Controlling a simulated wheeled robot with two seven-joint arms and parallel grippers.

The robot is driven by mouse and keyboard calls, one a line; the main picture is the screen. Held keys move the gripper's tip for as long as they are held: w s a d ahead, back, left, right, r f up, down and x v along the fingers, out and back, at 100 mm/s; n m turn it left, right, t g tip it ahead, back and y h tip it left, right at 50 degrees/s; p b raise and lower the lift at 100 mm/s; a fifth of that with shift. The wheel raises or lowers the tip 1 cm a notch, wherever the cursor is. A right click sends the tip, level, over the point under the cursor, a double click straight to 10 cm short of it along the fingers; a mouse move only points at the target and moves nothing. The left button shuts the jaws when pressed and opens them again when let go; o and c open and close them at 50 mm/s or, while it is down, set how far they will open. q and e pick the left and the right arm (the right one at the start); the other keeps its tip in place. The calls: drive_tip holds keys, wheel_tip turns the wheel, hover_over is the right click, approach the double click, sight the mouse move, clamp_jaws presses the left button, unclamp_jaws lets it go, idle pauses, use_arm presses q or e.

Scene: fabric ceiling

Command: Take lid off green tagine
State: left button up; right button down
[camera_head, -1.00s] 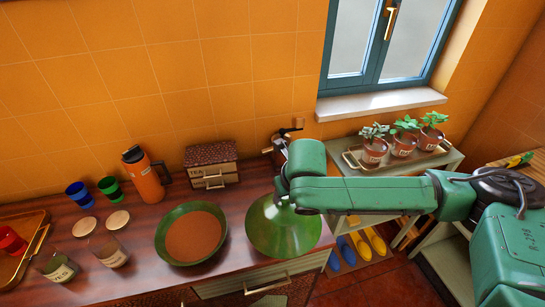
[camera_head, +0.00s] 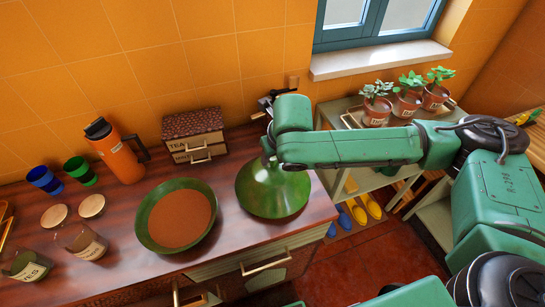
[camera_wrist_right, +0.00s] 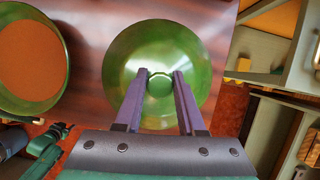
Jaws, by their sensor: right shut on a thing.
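The green tagine stands in two parts. The dish (camera_head: 147,228) is round and green with a flat brown inside and sits uncovered on the wooden counter. The green cone-shaped lid (camera_head: 272,197) is just right of it, at the counter's right end; I cannot tell whether it touches the counter. My right gripper (camera_head: 268,158) is above the lid, mostly hidden by my arm in the head view. In the right wrist view its fingers (camera_wrist_right: 161,75) are shut on the knob of the lid (camera_wrist_right: 190,48). The dish rim also shows there (camera_wrist_right: 62,85). My left gripper is not in view.
Glass jars (camera_head: 82,243), blue and green cups (camera_head: 80,171) and an orange flask (camera_head: 119,155) stand left of the dish. A drawer box (camera_head: 195,122) is behind. Potted plants (camera_head: 407,103) stand on a shelf at right. Counter behind the dish is partly clear.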

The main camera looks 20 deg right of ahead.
drive_tip(key=shift+f, duration=0.45)
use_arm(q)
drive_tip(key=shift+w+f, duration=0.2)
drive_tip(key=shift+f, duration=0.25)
use_arm(e)
drive_tip(key=shift+r, duration=0.15)
drive_tip(key=shift+s, duration=0.1)
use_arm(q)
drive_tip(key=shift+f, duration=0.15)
use_arm(e)
drive_tip(key=shift+f, duration=0.55)
drive_tip(key=shift+c, duration=2.1)
unclamp_jaws()
drive_tip(key=o, duration=0.4)
drive_tip(key=shift+r, duration=0.1)
